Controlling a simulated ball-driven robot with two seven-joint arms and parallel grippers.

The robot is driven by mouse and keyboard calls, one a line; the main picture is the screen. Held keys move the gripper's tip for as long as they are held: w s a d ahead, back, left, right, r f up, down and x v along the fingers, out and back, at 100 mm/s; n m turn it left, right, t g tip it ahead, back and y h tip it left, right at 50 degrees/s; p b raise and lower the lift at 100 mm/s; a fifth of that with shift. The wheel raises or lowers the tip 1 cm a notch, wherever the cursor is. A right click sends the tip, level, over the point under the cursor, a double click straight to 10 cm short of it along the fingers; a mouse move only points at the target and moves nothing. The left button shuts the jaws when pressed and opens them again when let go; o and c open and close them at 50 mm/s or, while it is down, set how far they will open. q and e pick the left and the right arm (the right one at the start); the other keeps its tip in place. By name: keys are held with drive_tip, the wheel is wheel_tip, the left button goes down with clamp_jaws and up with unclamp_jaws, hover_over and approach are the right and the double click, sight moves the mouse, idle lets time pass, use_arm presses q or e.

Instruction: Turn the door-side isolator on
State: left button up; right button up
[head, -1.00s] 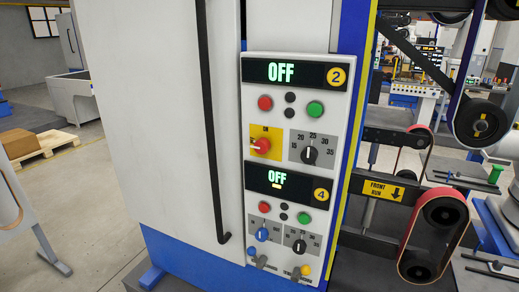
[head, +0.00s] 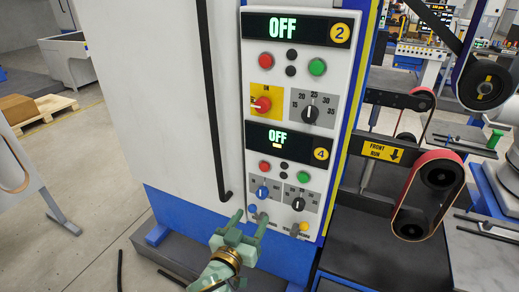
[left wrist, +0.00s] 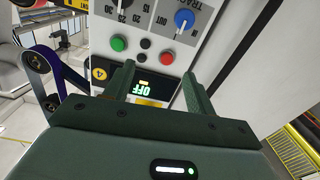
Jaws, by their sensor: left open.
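A red rotary isolator knob (head: 262,104) sits on a yellow plate marked ON, on the door side of the upper panel section. Its handle appears to point left, away from the ON mark at the top. The display (head: 283,27) of section 2 reads OFF. My left gripper (head: 252,215) is open and empty, low in front of the panel's lower end and well below the red knob. In the left wrist view its open fingers (left wrist: 160,72) frame the OFF display (left wrist: 152,88) of section 4, seen upside down. The isolator is not visible there. My right gripper is not in view.
Section 4 has a blue knob (head: 262,193), a black knob (head: 298,204) and small levers at the bottom, partly behind my left gripper. A long black door handle (head: 216,120) runs left of the panel. A belt unit (head: 437,185) stands to the right.

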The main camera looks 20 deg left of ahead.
sight(261, 109)
use_arm(q)
wheel_tip(261, 109, up, 18)
drive_tip(key=s+a+n+t+y, duration=0.1)
drive_tip(key=a+n+t, duration=0.1)
drive_tip(key=t, duration=0.2)
drive_tip(key=x, duration=1.5)
drive_tip(key=shift+w+a+r, duration=0.2)
drive_tip(key=shift+w+r, duration=0.05)
drive_tip(key=shift+w, duration=0.05)
drive_tip(key=shift+c, duration=0.4)
drive_tip(key=c, duration=0.9)
